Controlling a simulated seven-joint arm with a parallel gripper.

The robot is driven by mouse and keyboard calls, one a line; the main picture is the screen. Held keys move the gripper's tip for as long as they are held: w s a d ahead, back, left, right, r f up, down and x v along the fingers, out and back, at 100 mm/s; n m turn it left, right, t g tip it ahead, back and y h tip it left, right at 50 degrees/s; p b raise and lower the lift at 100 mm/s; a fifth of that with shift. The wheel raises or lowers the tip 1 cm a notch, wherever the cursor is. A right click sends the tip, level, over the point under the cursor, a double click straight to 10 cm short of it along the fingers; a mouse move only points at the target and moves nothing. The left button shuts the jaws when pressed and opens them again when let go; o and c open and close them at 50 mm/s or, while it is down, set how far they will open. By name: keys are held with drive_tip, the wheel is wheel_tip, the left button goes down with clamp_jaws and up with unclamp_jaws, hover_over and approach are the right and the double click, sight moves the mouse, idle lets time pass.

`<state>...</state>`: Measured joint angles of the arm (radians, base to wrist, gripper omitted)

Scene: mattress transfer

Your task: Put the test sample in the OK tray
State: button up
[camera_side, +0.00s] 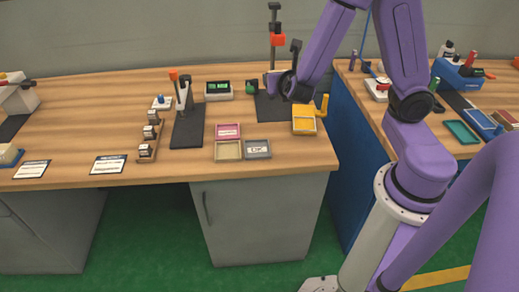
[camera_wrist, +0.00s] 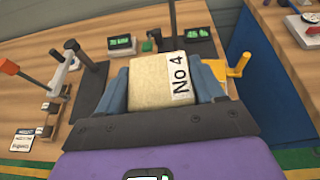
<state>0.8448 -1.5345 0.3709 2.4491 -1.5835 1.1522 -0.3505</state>
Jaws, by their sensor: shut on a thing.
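The test sample is a beige block (camera_wrist: 150,88) with a white "No 4" label. My gripper (camera_wrist: 162,82) is shut on it, with a blue-grey finger on either side. In the side view my gripper (camera_side: 279,84) is at the back of the bench, by the stand with a red part. The sample is hard to make out there. The OK tray (camera_side: 257,155) is a grey tray with a white label at the bench's front edge, in front of my gripper. It is not visible in the wrist view.
A pink tray (camera_side: 228,130) and a beige tray (camera_side: 228,151) are left of the OK tray. A yellow box with a handle (camera_side: 304,125) is to its right. A lever device on a dark base (camera_side: 187,130) and a green display (camera_side: 218,89) stand further left.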

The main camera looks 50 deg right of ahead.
drive_tip(key=s+d+f+m+g+h, duration=0.2)
drive_tip(key=s+d+f+m+g, duration=0.1)
drive_tip(key=s+m+g, duration=0.35)
drive_tip(key=s+d+f+m+g+h, duration=0.2)
drive_tip(key=s+d+f+m+g, duration=0.2)
drive_tip(key=s+m+g, duration=0.3)
drive_tip(key=s+a+f+m+g+y, duration=0.2)
drive_tip(key=s+a+m+g+y, duration=0.8)
drive_tip(key=a+m+y, duration=0.3)
drive_tip(key=w+a+m+t+y, duration=0.2)
drive_tip(key=w+a+m+y, duration=0.25)
drive_tip(key=m+y, duration=0.35)
drive_tip(key=m+t+y, duration=0.2)
drive_tip(key=m+t, duration=1.8)
drive_tip(key=t, duration=0.1)
hover_over(257, 150)
wheel_tip(257, 150, down, 5)
drive_tip(key=shift+f, duration=3.85)
